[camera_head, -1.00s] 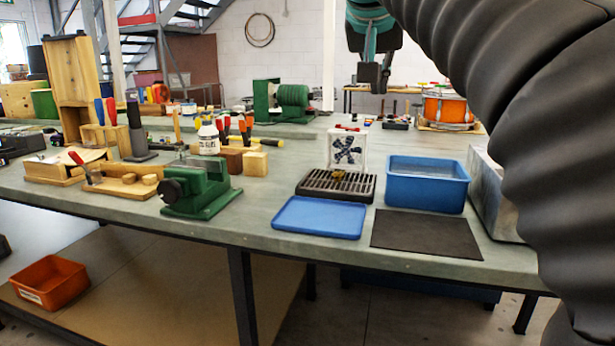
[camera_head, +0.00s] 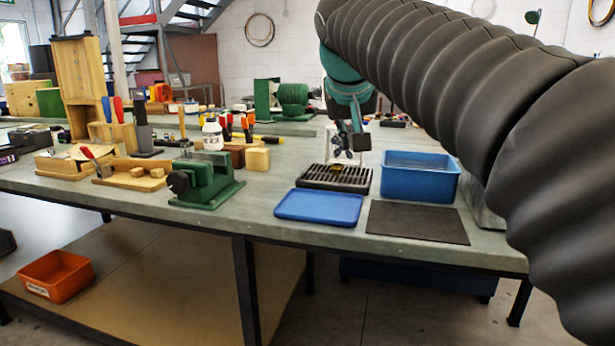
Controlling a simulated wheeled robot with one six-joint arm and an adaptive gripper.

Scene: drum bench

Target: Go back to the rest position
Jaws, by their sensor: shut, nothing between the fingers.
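My gripper (camera_head: 350,138) hangs pointing down at the end of my dark ribbed arm, in the upper middle of the head view. It is shut and holds nothing. In the picture it overlaps the clear box with dark blue pieces (camera_head: 340,152) that stands behind the black slatted rack (camera_head: 320,180); I cannot tell how far above or behind the box it is. A small yellowish-brown item (camera_head: 337,168) lies on the rack.
On the bench (camera_head: 265,220) are a blue tray (camera_head: 318,208), a black mat (camera_head: 417,222), a blue bin (camera_head: 418,178) and a green vise (camera_head: 205,182). Tools and wooden blocks fill the left side. An orange bin (camera_head: 57,275) sits on the lower shelf.

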